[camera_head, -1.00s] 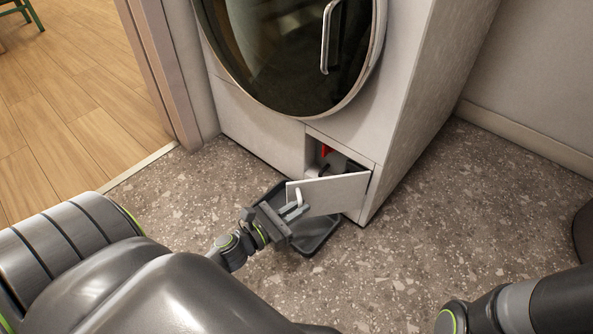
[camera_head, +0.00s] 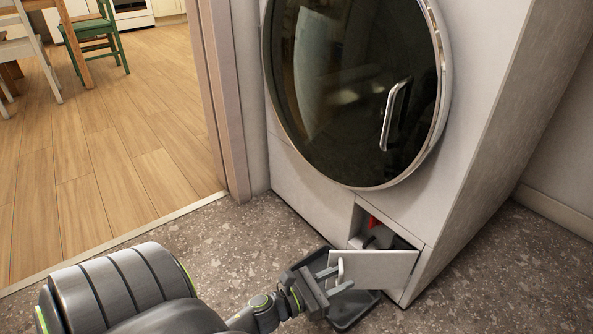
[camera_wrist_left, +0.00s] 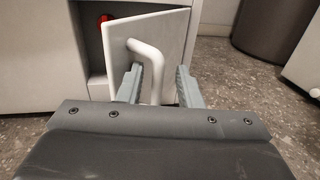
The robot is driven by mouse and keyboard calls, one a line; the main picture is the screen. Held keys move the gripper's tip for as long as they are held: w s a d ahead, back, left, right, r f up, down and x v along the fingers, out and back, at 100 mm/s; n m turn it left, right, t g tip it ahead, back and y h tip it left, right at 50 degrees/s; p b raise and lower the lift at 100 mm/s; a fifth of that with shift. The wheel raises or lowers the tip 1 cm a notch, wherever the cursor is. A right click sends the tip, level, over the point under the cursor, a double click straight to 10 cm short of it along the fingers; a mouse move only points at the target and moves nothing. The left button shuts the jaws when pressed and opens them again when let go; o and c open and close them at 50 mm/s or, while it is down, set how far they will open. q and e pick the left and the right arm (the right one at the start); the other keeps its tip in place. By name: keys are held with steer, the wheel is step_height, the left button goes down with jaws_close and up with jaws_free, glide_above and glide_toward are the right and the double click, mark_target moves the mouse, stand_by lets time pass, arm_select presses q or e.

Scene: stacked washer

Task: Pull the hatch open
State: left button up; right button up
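The hatch (camera_head: 372,270) is a small white panel low on the front of the washer. It stands partly open, swung out from its right edge, with a dark opening behind it. A red part (camera_head: 373,222) shows inside. My left gripper (camera_head: 333,282) is at the hatch's white handle. In the left wrist view the handle (camera_wrist_left: 150,62) lies between the two grey fingers (camera_wrist_left: 158,86), near the left one, with a gap to the right one, so the gripper is open around it. My right gripper is out of view.
A dark shallow tray (camera_head: 352,308) lies on the speckled floor under the hatch. The washer's round glass door (camera_head: 345,90) with a metal handle is above. A door frame (camera_head: 222,110) and wood floor are at the left. A grey bin (camera_wrist_left: 266,28) stands at the back right.

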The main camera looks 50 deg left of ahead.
arm_select(q)
steer(key=p+v, duration=0.2)
steer(key=v, duration=1.5)
steer(key=shift+d+r, duration=0.1)
steer(key=shift+r, duration=0.05)
